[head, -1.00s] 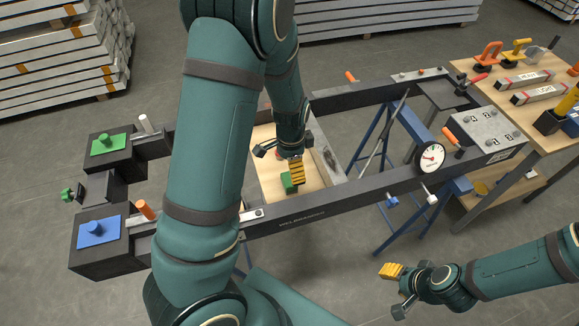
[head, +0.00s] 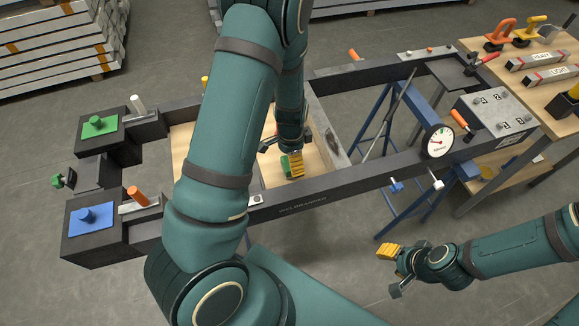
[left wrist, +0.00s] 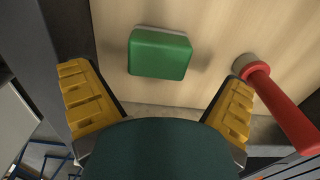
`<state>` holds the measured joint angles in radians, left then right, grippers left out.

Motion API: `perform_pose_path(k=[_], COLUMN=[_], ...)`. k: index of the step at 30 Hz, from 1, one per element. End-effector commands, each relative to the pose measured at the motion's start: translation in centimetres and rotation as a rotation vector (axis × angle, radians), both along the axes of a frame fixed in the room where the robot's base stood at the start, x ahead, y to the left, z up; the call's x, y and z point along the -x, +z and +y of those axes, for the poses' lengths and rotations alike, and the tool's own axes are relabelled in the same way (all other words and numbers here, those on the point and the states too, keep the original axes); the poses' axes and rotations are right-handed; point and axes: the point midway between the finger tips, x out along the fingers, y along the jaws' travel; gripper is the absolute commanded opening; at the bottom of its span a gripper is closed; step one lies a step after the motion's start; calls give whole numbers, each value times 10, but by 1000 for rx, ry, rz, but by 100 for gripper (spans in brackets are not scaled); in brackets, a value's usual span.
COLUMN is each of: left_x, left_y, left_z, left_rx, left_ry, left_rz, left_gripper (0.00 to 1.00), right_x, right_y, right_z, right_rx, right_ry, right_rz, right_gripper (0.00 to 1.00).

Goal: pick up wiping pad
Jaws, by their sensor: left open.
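The wiping pad is a green block with a pale underside (left wrist: 160,53). It lies on a light wooden board, and in the head view it shows partly hidden (head: 285,166) beside my left gripper. My left gripper (head: 291,158) is low over the board. In the left wrist view its two yellow fingertips (left wrist: 158,103) are wide apart and empty, with the pad ahead of and between them.
A red handle with a pale end (left wrist: 275,97) lies right of the pad. The dark frame's front rail (head: 350,191) runs close by. A pressure gauge (head: 437,142) and a wooden tool table (head: 555,135) stand right. Green (head: 99,126) and blue (head: 91,218) plates sit left.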

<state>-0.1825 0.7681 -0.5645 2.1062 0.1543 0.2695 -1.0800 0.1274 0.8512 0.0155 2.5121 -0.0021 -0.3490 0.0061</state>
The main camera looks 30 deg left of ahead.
Motion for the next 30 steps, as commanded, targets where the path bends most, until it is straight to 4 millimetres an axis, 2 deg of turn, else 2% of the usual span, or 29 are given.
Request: perform_pose_path(k=[3,9,18,20,21,24,25,30], left_x=[5,6,5,5,5,5,5,5], left_y=[-20,-44,-46,-46,-46,-46,-46,-46], left_z=[1,1,1,1,1,1,1,1], left_rx=[-1,0,-1,-1,-1,-1,-1,-1], left_ry=[1,1,0,0,0,0,1,1], left_rz=[4,3,1,1,1,1,1,1], left_gripper=[100,100,100,79,65,34,31,31], right_x=[1,-1,-1,-1,-1,-1,-1,-1], right_y=[-8,-14,-14,-14,-14,-14,-14,-14], right_z=[0,0,0,0,0,0,0,0], right_rx=[0,0,1,1,1,1,1,1], right_ry=[2,1,1,1,1,1,1,1], right_rz=[2,-3,-3,-3,-3,-3,-3,-3], right_gripper=[47,47,47,47,47,47,47,47])
